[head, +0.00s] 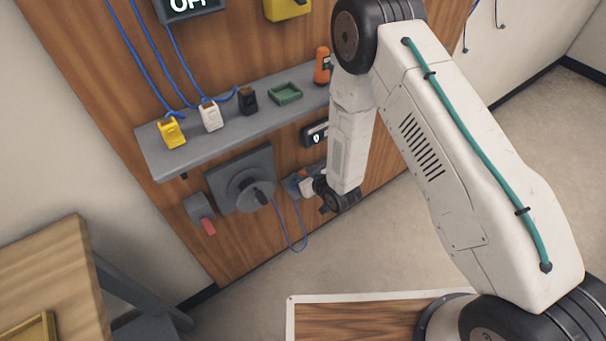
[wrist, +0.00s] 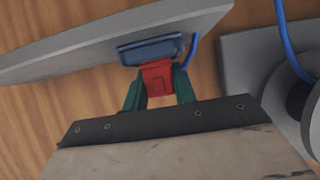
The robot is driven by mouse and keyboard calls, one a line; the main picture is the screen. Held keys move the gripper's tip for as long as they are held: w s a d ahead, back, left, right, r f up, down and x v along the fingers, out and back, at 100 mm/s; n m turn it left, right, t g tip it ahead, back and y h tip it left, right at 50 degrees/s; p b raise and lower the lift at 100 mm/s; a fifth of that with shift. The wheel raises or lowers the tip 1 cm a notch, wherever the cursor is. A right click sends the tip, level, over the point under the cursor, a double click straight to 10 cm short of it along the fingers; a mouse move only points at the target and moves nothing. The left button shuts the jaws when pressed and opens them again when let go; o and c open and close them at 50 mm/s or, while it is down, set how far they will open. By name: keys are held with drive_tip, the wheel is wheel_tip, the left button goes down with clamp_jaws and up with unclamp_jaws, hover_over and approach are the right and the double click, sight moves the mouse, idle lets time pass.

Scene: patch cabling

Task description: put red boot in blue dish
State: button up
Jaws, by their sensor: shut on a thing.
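The red boot (wrist: 158,78) is between the green fingers of my gripper (wrist: 159,84) in the wrist view, and the fingers are shut on it. The blue dish (wrist: 150,50) sits on a small grey shelf (wrist: 75,52) just beyond the boot. The boot's far end overlaps the dish's near edge in the picture; I cannot tell whether they touch or whether any of the boot is inside. A short blue cable (wrist: 192,48) shows beside the dish. In the head view the red boot (head: 302,173) is a small patch by the lower shelf; the dish is not clearly visible there.
The upper shelf (head: 240,126) holds a yellow boot (head: 172,133), a white boot (head: 211,116), a black boot (head: 248,100), a green dish (head: 285,93) and an orange object (head: 322,66). A grey round fixture (head: 241,180) and a red-handled switch (head: 206,222) are left of my gripper.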

drive_tip(key=o, duration=1)
drive_tip(key=v, duration=1.2)
drive_tip(key=w+d+r+m+g+h, duration=0.1)
drive_tip(key=w+d+r+h, duration=0.3)
drive_tip(key=r, duration=0.7)
drive_tip(key=s+d+r+m+g+h, duration=0.25)
drive_tip(key=d+r, duration=0.55)
drive_tip(key=r, duration=0.4)
drive_tip(key=s+d+r+m+g, duration=0.1)
drive_tip(key=s+d+r, duration=0.1)
drive_tip(key=s+r, duration=0.3)
drive_tip(key=s+d+r+m+g, duration=0.1)
drive_tip(key=s+r, duration=0.5)
drive_tip(key=s, duration=0.7)
drive_tip(key=s+d+r+m+g, duration=0.1)
drive_tip(key=s+d+r+g, duration=0.2)
drive_tip(key=s+r, duration=0.3)
drive_tip(key=shift+s+d+g, duration=0.1)
drive_tip(key=shift+s+d, duration=0.15)
drive_tip(key=shift+s, duration=0.4)
drive_tip(key=shift+s+d+g, duration=0.1)
drive_tip(key=shift+s+d, duration=0.15)
drive_tip(key=shift+s, duration=0.4)
drive_tip(key=shift+s+d+g, duration=0.1)
drive_tip(key=shift+s+d, duration=0.15)
drive_tip(key=shift+s, duration=0.35)
